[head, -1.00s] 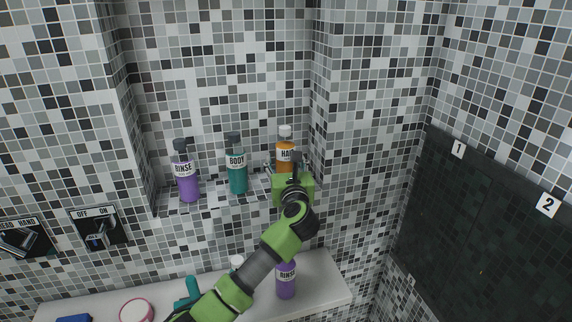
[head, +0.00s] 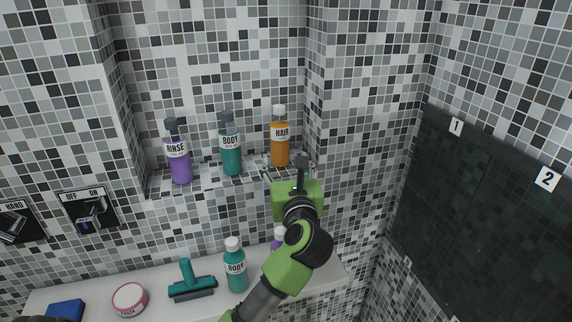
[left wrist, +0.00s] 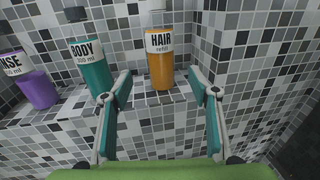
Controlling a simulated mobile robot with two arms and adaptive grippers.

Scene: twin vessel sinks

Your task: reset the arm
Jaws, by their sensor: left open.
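My left gripper (left wrist: 160,108) is open and empty, its two fingers spread apart in the left wrist view. In the head view, my green left arm reaches up to the tiled niche, and the gripper (head: 284,172) is mostly hidden behind its own wrist. The orange HAIR bottle (head: 280,140) stands upright on the niche ledge just beyond the fingers. It also shows in the left wrist view (left wrist: 161,66), between and beyond the fingertips, with a visible gap. My right gripper is not in view.
A teal BODY bottle (head: 231,150) and a purple RINSE bottle (head: 179,160) stand left on the ledge. The lower white shelf holds another BODY bottle (head: 236,270), a squeegee (head: 190,283), a round tin (head: 130,298), a blue block (head: 66,310) and a partly hidden purple bottle (head: 277,243).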

